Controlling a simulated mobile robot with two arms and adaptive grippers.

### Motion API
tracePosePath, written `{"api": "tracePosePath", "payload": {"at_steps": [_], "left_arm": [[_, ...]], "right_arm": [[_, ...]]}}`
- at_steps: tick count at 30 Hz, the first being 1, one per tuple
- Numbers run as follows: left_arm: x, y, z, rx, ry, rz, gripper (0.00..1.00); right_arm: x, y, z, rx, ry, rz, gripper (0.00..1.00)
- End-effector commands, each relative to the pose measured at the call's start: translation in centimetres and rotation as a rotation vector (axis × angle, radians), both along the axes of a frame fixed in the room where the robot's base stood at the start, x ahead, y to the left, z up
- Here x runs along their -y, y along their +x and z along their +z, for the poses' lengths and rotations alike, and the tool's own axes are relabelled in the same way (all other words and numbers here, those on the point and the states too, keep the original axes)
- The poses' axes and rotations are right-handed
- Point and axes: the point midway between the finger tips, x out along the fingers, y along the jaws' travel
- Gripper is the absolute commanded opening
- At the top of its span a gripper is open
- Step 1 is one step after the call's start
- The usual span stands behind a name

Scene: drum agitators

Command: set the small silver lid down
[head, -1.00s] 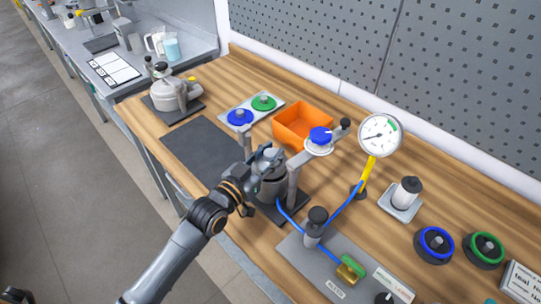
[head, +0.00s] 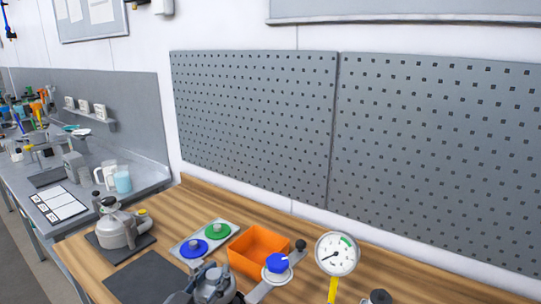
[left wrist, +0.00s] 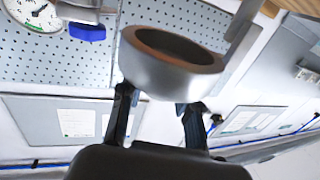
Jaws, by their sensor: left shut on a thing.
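In the left wrist view a small round silver piece (left wrist: 165,76), which I take to be the lid, sits between the two dark fingers of my left gripper (left wrist: 158,105). Its hollow side with a brownish rim faces the camera. My left gripper is shut on it. In the head view my left gripper (head: 207,280) shows at the bottom edge, with grey metal at its jaws. The vessel below it is mostly cut off by the frame. My right gripper is not in view.
A dark mat (head: 148,280) lies bare left of the gripper. Behind are an orange bin (head: 258,268) and a plate with blue (head: 193,248) and green (head: 217,229) discs. A blue knob (head: 277,263) and gauge (head: 337,253) stand right. A silver pot (head: 118,230) stands far left.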

Motion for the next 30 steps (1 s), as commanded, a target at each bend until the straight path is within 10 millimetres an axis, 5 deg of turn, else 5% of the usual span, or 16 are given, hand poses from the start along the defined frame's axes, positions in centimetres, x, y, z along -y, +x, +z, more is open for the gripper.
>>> {"api": "tracePosePath", "payload": {"at_steps": [7, 15, 22, 30], "left_arm": [[-3.5, -4.3, -3.7, -0.002, -0.004, 0.178, 0.00], [-6.3, -7.5, -5.5, 0.004, -0.002, 0.303, 0.00], [-6.9, -9.2, -6.5, 0.002, 0.000, 0.327, 0.00], [-6.9, -13.6, -8.3, 0.000, 0.001, 0.325, 0.00]], "right_arm": [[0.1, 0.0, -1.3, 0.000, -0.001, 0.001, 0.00], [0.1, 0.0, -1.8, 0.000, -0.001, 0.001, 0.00], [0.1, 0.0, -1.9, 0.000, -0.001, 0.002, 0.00], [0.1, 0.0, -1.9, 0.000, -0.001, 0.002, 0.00]]}}
